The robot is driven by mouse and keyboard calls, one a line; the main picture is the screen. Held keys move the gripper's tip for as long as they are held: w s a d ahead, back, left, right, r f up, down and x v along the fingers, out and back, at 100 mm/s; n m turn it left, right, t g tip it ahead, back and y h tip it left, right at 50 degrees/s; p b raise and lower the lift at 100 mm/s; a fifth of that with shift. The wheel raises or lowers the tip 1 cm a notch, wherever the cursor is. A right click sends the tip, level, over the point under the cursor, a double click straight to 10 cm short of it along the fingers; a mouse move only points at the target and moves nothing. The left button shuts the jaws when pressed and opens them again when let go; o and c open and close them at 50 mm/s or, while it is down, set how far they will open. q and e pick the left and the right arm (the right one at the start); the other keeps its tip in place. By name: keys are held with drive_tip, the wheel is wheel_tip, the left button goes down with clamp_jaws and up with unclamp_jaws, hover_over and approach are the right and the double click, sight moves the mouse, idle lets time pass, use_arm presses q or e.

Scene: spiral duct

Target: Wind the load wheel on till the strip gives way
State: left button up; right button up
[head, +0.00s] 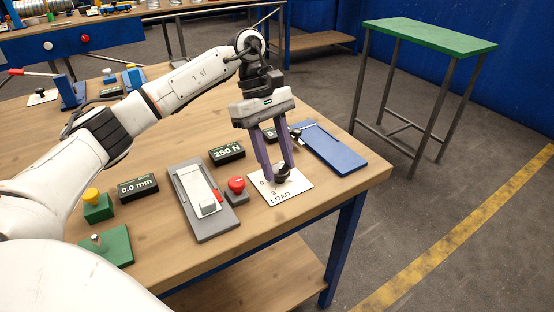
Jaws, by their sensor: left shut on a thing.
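The load wheel (283,172) is a small dark knob on a white plate (296,190) marked "LOAD", near the front right of the wooden bench. My left gripper (280,177) points down over it, its purple fingers shut on the knob and hiding part of it. A grey fixture (187,186) left of the plate carries a pale piece that may be the strip, with a white block (208,205) at its near end; I cannot tell the strip for sure. A display reading "250 N" (227,152) stands behind. My right gripper is not in view.
A red button (236,185) stands between fixture and plate. A blue device (335,150) lies right of the gripper. A "0.0 mm" display (137,187), a yellow button (92,196) and a green block (115,245) stand to the left. A green table (430,36) stands beyond.

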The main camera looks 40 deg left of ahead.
use_arm(q)
drive_tip(key=o, duration=1)
drive_tip(key=shift+r, duration=0.1)
drive_tip(key=v, duration=1)
drive_tip(key=shift+a+r, duration=0.1)
